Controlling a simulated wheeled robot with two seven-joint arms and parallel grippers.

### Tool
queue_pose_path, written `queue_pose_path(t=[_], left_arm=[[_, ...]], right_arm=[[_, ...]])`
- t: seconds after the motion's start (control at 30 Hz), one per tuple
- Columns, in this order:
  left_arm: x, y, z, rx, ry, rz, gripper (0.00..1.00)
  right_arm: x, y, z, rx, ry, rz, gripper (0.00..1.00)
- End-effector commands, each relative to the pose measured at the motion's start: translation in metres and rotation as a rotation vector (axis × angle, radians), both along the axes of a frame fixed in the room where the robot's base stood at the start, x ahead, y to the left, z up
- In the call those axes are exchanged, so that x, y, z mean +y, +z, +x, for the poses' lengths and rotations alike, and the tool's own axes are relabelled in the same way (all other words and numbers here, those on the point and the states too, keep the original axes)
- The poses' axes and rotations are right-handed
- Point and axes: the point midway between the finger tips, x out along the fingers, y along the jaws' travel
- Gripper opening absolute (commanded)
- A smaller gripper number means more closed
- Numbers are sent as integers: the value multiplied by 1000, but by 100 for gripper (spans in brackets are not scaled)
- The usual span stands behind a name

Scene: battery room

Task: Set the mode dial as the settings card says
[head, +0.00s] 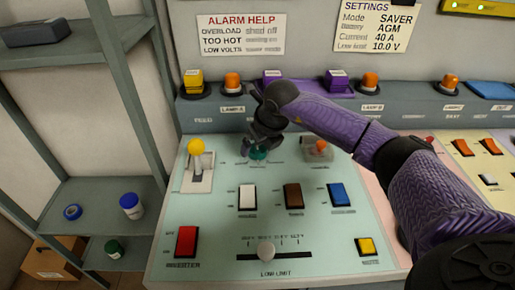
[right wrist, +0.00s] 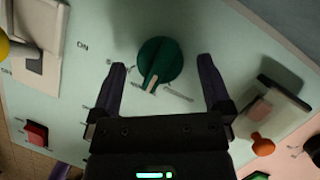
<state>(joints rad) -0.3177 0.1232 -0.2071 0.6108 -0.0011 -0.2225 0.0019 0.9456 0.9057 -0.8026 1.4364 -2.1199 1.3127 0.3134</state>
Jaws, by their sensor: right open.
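The settings card (head: 373,27) on the back wall reads Mode SAVER, Battery AGM, Current 40 A, Low limit 10.0 V. The mode dial appears to be the green knob (right wrist: 160,64), with a pale pointer mark toward the lower left in the right wrist view. In the head view the green knob (head: 258,153) is mostly hidden under my right gripper (head: 256,145). In the right wrist view my right gripper (right wrist: 164,95) is open, its fingers on either side of the knob's lower part, with gaps showing. The labels around the dial are too small to read. My left gripper is not in view.
Near the dial stand a yellow-knobbed lever (head: 196,147) and an orange-knobbed lever (head: 320,147). White (head: 247,196), brown (head: 293,195) and blue (head: 339,194) rockers lie in front, with a red switch (head: 186,242), a slider (head: 266,251) and a yellow switch (head: 366,246).

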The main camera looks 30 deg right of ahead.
Motion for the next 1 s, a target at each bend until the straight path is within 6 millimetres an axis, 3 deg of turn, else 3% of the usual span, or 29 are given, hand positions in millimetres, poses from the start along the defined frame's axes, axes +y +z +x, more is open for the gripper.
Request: queue_pose_path(t=[0.1,0.37,0.8,1.0], left_arm=[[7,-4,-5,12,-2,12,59],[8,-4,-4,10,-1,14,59],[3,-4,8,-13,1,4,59],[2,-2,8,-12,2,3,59]], right_arm=[[0,-11,4,1,1,0,100],[0,-12,5,0,1,-1,100],[0,-11,5,0,1,0,7],[0,-11,5,0,-16,-1,7]])
